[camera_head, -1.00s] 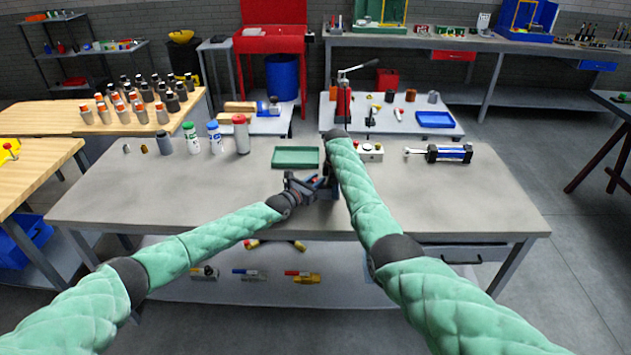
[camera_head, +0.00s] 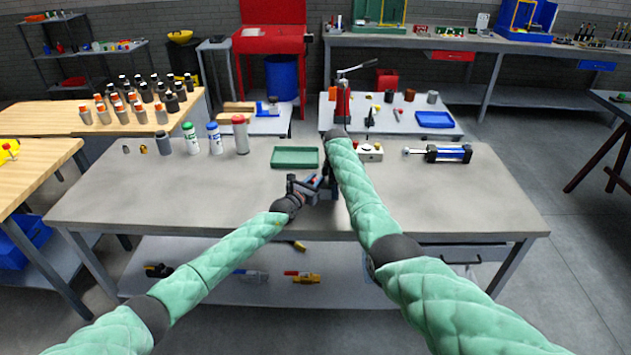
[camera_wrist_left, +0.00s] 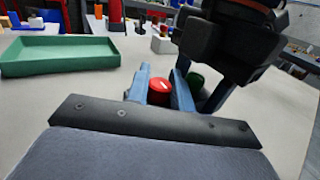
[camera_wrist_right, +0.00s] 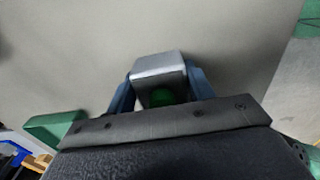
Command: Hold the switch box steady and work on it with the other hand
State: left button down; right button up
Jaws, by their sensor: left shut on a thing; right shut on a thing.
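The switch box (camera_wrist_right: 158,66) is a small grey box, mostly hidden by my arms and grippers in the head view. My right gripper (camera_wrist_right: 160,88) is shut on it, with one blue finger on each side. A dark green button (camera_wrist_right: 162,97) faces the right wrist camera. My left gripper (camera_wrist_left: 162,82) is shut on a red knob (camera_wrist_left: 159,90) with a white line, and a green button (camera_wrist_left: 196,81) sits beside it. In the head view my left gripper (camera_head: 318,184) meets the right hand above the grey table (camera_head: 190,200).
A green tray (camera_head: 295,157) lies just behind the hands. A white box with a red button (camera_head: 370,152) and a blue-black cylinder (camera_head: 448,154) stand to the right. Several bottles (camera_head: 215,138) stand at the back left. The table's left front is clear.

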pick_arm(q)
jog(key=shift+d+r, duration=0.1)
jog(key=shift+d, duration=0.05)
pick_arm(e)
jog(key=shift+a, duration=0.1)
pick_arm(q)
jog(key=c, duration=1.5)
grip_release()
jog(key=shift+v, duration=6)
pick_arm(e)
jog(key=o, duration=1.5)
jog(key=shift+c, duration=0.2)
jog(key=shift+r, duration=0.1)
